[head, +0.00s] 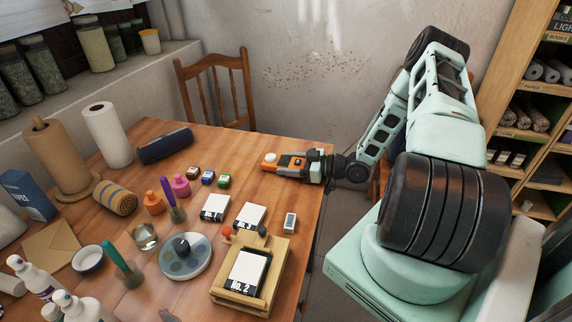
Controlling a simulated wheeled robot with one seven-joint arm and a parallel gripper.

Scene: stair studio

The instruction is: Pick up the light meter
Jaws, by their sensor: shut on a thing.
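The light meter (285,161) is a small orange and dark device with a white dome at its left end. It shows in the head view near the table's right edge, towards the back. My gripper (308,165) reaches in from the right and is shut on the right end of the light meter. Its fingers hide part of that end. I cannot tell whether the light meter touches the table or is just above it.
The wooden table (215,144) holds small ink cubes (224,181), white cards (215,208), a round palette (184,264), a wooden press (247,283) and a small white block (290,222). A chair (215,90) stands behind. A shelf (523,134) is at right.

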